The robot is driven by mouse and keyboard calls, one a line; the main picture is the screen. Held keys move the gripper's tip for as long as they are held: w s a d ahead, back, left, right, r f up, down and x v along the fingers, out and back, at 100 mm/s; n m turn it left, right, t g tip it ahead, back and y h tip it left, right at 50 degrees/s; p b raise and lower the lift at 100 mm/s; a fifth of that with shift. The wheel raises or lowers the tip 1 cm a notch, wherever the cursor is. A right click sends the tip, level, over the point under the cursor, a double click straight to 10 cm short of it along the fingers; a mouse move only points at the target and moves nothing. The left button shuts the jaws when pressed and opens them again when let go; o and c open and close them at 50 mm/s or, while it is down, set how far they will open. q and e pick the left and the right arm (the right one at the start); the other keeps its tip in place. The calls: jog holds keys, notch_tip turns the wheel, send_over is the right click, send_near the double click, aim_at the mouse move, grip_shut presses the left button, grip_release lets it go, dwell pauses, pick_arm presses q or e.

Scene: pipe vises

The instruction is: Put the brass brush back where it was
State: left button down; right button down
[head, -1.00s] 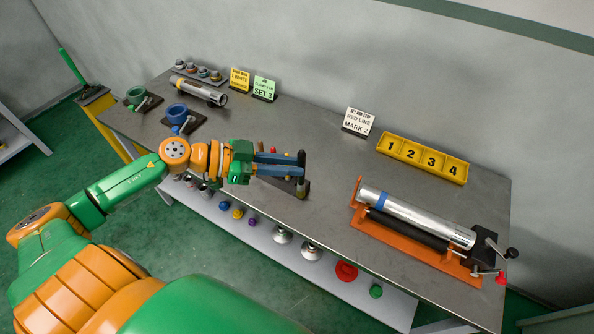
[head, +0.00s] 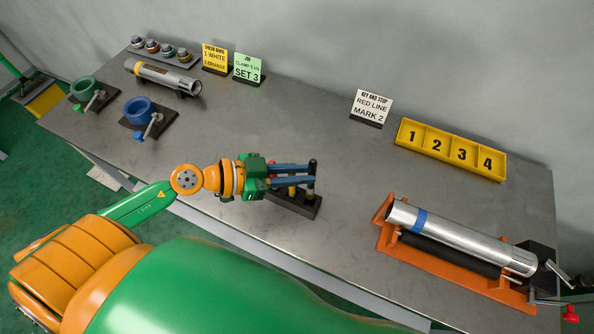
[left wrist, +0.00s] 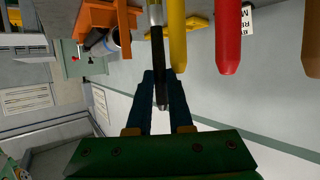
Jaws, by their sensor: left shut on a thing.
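The brass brush (head: 312,167) has a slim black handle and is upright. My left gripper (head: 308,176) is shut on it. In the left wrist view the black handle (left wrist: 158,65) lies between the blue fingers, with a silver collar beyond it. The brush stands over the right end of a dark tool rack (head: 285,203) near the table's front edge. I cannot tell whether its lower end is in the rack or just above it. Other handles stand close by: yellow (left wrist: 177,40), red (left wrist: 228,40) and brown (left wrist: 312,40). My right gripper is not in view.
An orange pipe vise (head: 440,265) holds a silver pipe with a blue band at the right. A yellow numbered tray (head: 450,150) and sign cards stand behind. Blue (head: 140,110) and green (head: 84,89) vises are at the left. The table middle is clear.

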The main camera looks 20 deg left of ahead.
pick_arm(q)
jog(key=shift+s+d+f, duration=0.2)
jog(key=shift+f, duration=0.25)
jog(key=c, duration=0.8)
grip_release()
jog(key=shift+s, duration=0.15)
jog(key=v, duration=0.8)
jog(key=r+v, duration=0.1)
jog(key=v, duration=0.3)
jog(key=shift+a, duration=0.1)
